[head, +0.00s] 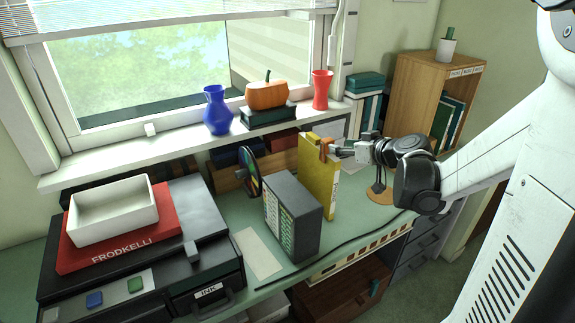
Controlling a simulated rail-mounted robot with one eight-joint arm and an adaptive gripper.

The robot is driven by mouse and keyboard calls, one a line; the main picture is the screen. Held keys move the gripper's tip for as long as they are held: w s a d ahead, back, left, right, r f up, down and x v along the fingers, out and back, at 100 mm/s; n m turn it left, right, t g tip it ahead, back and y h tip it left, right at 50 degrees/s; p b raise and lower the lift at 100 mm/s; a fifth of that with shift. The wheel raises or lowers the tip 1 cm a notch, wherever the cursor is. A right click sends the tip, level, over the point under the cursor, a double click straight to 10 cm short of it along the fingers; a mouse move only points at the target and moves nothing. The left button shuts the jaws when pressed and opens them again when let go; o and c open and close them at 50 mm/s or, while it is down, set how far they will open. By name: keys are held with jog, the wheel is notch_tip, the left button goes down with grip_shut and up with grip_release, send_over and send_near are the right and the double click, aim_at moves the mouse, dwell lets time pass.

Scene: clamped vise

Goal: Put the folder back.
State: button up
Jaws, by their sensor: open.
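A yellow folder (317,178) stands upright on the green desk, right of a dark grey box. My gripper (338,151) is at the folder's upper right edge, coming from the right, with its jaws open. An orange-brown piece (326,147) shows at the top of the folder beside my fingers; I cannot tell whether it belongs to the folder. Whether my fingers touch the folder is too small to tell.
The dark grey box (292,216) with a patterned front and a multicoloured disc (250,172) stand close left of the folder. Vases and a pumpkin (267,95) line the sill behind. A wooden shelf (408,95) holds books at right. A printer (190,225) fills the left.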

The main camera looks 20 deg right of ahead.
aim_at(317, 145)
jog(key=x, duration=1.3)
jog(key=shift+w+f, duration=0.15)
jog(key=shift+w, duration=0.2)
jog(key=shift+a, duration=0.1)
grip_shut()
